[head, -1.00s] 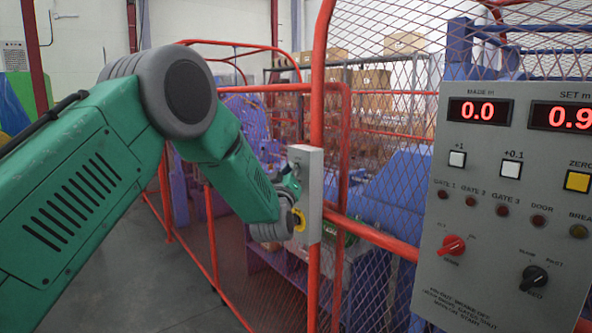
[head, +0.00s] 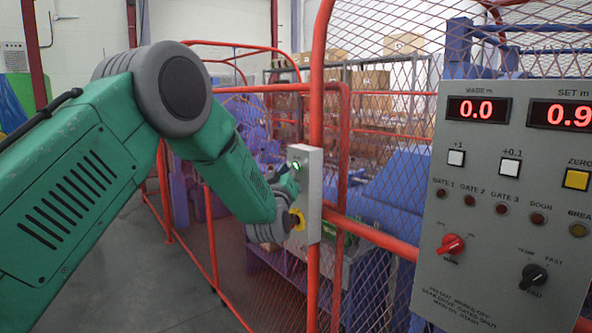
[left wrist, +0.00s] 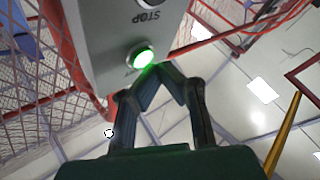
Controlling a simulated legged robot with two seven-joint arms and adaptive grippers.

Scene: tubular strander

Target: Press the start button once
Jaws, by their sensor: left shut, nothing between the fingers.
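The start button is a round button glowing green on a grey control box. It shows in the left wrist view (left wrist: 143,57) and as a small green light in the head view (head: 296,165). Its label is partly covered; "STOP" is printed further up the box. The box (head: 312,190) is fixed to an orange post. My left gripper (head: 292,180) is shut and empty at the box's face. In the left wrist view its fingertips (left wrist: 165,70) meet just beside the button; I cannot tell whether they touch it. My right gripper is not in view.
A large grey panel (head: 465,215) with red displays reading 0.0 and 0.9, buttons and knobs stands at the right. An orange mesh fence (head: 385,110) runs behind the box, with blue machinery beyond. Grey floor (head: 150,270) lies open at the lower left.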

